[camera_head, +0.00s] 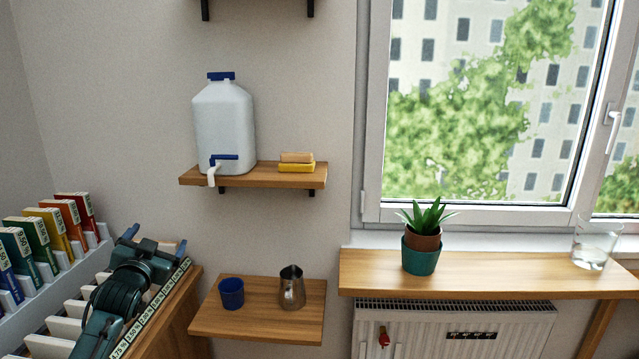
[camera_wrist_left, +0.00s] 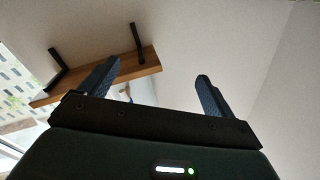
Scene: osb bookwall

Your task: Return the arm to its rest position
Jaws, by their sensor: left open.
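My left arm comes in low at the left in the head view. It reaches over the row of labelled slots, and its dark green wrist is in front of them. The left gripper (camera_head: 155,243) is open, with two blue fingers spread apart and nothing between them. In the left wrist view the gripper (camera_wrist_left: 155,88) also shows its two dark blue fingers wide apart and empty. Past them are a plain wall and a wooden board with black brackets. My right gripper is not in view.
A rack of coloured labelled books (camera_head: 45,240) stands close by at left. A wooden shelf (camera_head: 255,318) holds a blue cup (camera_head: 231,293) and metal jug (camera_head: 292,288). Above, another shelf holds a white canister (camera_head: 224,125). A potted plant (camera_head: 421,250) and glass (camera_head: 592,250) stand right.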

